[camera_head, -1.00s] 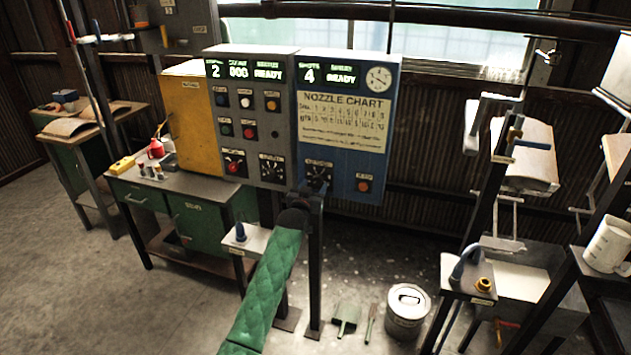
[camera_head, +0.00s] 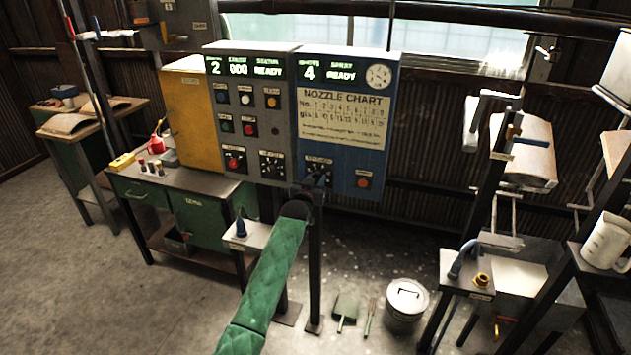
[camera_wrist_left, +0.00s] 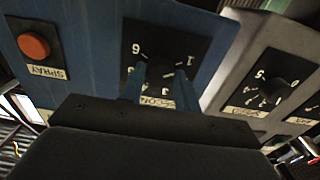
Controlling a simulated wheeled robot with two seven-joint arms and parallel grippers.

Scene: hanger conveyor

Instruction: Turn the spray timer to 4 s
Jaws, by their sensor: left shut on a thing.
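The spray timer dial (camera_head: 318,165) is on the lower part of the blue panel, beside an orange button (camera_head: 363,182). In the left wrist view, the dial's black plate (camera_wrist_left: 172,55) shows white numbers, among them 6 and 1, and a partly covered label below. My left gripper (camera_wrist_left: 157,78) is shut on the knob of this dial, its two blue fingers on either side of it. The knob's pointer is too hidden to read. My right gripper is out of view.
The blue panel (camera_head: 345,75) shows shots 4 and READY. The grey panel (camera_head: 240,145) to its left has buttons and another dial (camera_head: 272,163). A white bucket (camera_head: 405,302) stands right.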

